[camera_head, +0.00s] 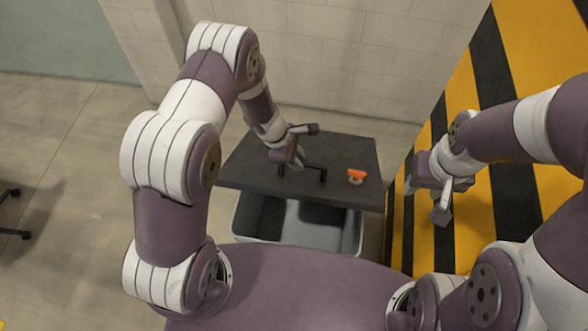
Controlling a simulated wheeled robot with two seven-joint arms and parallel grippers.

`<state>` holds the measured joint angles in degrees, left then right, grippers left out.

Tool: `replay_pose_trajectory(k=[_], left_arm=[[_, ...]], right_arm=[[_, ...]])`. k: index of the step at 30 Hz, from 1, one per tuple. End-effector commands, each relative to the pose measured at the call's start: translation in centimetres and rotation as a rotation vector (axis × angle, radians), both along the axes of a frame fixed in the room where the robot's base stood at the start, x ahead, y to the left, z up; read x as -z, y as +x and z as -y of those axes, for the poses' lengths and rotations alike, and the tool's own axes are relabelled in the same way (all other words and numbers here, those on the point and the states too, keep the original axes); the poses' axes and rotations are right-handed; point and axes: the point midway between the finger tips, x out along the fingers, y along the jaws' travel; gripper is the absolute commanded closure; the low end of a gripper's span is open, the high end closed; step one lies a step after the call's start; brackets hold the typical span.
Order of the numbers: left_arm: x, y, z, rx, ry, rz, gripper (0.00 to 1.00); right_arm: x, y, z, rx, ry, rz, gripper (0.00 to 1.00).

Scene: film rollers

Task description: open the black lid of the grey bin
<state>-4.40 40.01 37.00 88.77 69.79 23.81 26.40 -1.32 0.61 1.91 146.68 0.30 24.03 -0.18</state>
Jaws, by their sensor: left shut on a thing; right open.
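The grey bin (352,236) stands on the floor in front of me, with part of its inside showing below the lid's near edge. Its black lid (250,172) is over the far part of the bin and looks raised off the near rim. My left gripper (294,160) reaches down to the black handle (318,171) on top of the lid and is shut on it; the fingers partly hide the grip. My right gripper (431,199) is open and empty, to the right of the lid and apart from it.
A small orange and white object (356,176) sits on the right part of the lid. A pale block wall (345,60) stands close behind the bin. A yellow and black striped surface (508,165) lies to the right. The floor (70,150) at left is mostly clear.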

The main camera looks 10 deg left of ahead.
Motion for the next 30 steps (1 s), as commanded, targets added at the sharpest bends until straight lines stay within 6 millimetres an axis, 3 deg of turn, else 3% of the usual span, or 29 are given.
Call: replay_pose_trajectory(k=[1, 6, 19, 20, 21, 22, 30], left_arm=[[-1.0, 1.0, -0.1, -0.006, 0.004, 0.015, 1.0], [-1.5, 2.0, -0.1, -0.007, 0.004, 0.016, 1.0], [-1.4, 2.3, -0.1, -0.009, 0.005, 0.017, 1.0], [-1.4, 2.3, -0.1, -0.009, 0.004, 0.017, 0.73], [-1.4, 2.3, -0.1, -0.008, 0.004, 0.016, 0.6], [-1.4, 2.2, -0.1, -0.008, 0.004, 0.015, 0.54], [-1.5, 2.1, -0.1, -0.005, 0.003, 0.012, 0.54]], right_arm=[[-0.9, 0.0, 0.0, 0.0, 0.0, 0.0, 0.57], [-1.6, 0.0, 0.0, 0.0, 0.0, 0.0, 0.57], [-1.6, 0.0, 0.0, 0.0, 0.0, 0.0, 0.57], [-1.6, 0.0, 0.0, 0.0, 0.0, 0.0, 0.57], [-1.6, 0.0, 0.0, 0.0, 0.0, 0.0, 0.57], [-1.6, 0.0, 0.0, 0.0, 0.0, 0.0, 0.57], [-1.7, 0.0, 0.0, 0.0, 0.0, 0.0, 0.57]])
